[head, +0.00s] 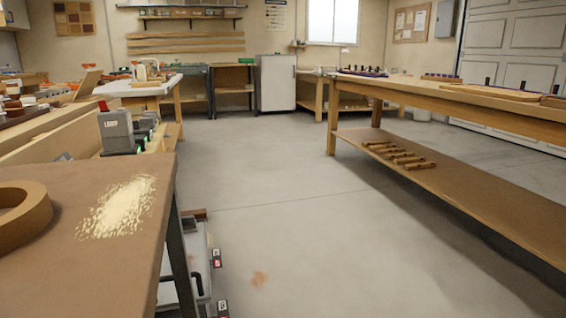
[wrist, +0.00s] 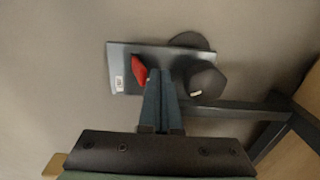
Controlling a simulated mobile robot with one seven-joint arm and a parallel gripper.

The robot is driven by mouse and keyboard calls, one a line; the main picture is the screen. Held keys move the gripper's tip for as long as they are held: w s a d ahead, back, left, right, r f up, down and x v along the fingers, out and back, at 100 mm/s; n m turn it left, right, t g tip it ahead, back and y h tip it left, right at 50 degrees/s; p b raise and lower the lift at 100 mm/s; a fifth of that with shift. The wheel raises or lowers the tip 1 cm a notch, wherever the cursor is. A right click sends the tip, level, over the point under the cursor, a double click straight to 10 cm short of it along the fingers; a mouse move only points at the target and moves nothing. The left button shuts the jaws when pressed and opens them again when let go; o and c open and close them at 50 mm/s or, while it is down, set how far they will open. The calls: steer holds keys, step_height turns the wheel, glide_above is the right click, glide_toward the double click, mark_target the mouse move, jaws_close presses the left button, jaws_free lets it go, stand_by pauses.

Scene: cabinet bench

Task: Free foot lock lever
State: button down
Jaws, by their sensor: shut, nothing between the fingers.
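The fingertips are just right of the red lever and left of the wheel, overlapping the plate in the picture. Whether they touch the lever or the plate cannot be told. The fingers hide part of the plate. My gripper is not in the head view, and the red lever cannot be made out there.
In the wrist view, a dark metal bar (wrist: 235,108) runs right from the wheel toward a wooden part (wrist: 300,140). In the head view, a brown-topped bench (head: 100,240) stands at left, with a grey metal unit (head: 195,265) beside its leg. The floor (head: 270,180) in the middle is clear.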

steer(key=shift+w+d+p, duration=0.2)
steer(key=shift+w+d, duration=0.05)
steer(key=shift+d, duration=0.45)
steer(key=shift+w+d+p, duration=0.2)
steer(key=shift+d, duration=0.5)
steer(key=shift+s+a+r+p, duration=0.1)
steer(key=shift+a+r+p, duration=0.25)
steer(key=shift+r+p, duration=0.25)
steer(key=shift+s+a+r+p, duration=0.1)
steer(key=shift+a+r+p, duration=0.2)
steer(key=shift+r+p, duration=0.25)
step_height(320, 180, up, 7)
steer(key=p, duration=0.8)
steer(key=shift+f, duration=0.15)
